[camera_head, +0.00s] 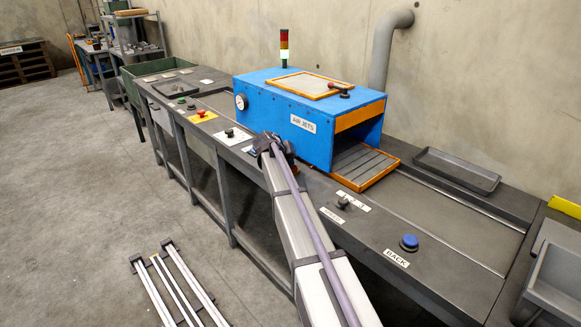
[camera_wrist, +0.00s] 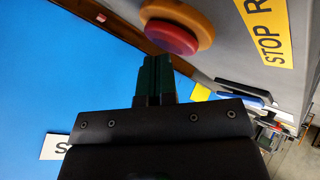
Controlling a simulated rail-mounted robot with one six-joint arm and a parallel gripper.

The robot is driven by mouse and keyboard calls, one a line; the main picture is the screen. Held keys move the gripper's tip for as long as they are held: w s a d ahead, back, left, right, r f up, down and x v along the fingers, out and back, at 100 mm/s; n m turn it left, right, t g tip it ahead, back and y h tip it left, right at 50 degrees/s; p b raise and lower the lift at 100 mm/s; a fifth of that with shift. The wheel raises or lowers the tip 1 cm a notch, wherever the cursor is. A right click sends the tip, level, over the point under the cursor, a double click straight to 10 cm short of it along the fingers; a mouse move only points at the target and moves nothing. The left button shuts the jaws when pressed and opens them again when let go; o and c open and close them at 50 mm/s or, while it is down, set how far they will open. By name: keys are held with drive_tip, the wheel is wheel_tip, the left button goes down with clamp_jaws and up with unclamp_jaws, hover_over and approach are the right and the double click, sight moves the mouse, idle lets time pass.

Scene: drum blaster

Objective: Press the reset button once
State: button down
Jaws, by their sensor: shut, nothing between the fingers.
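A round button with a red face and an orange body (camera_wrist: 176,22) is at the top of the wrist view, on a grey surface. A yellow label (camera_wrist: 265,35) beside it reads "STOP R", with the rest cut off; I cannot tell whether this is the reset button. My gripper (camera_wrist: 157,65) is shut and empty, its dark fingertips just below the button in the picture. I cannot tell whether they touch it. In the head view my gripper (camera_head: 273,143) is beside the near side of the blue AIR JETS machine (camera_head: 300,118).
A red button on a yellow plate (camera_head: 201,115) and a black knob on a white plate (camera_head: 230,133) lie left of my gripper. A blue button (camera_head: 408,242) labelled BACK and another knob (camera_head: 342,203) are to the right.

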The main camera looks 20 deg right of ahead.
drive_tip(key=shift+r, duration=0.15)
drive_tip(key=shift+r+p, duration=0.8)
drive_tip(key=shift+p, duration=0.15)
wheel_tip(320, 180, up, 5)
drive_tip(key=p, duration=0.5)
idle(0.3)
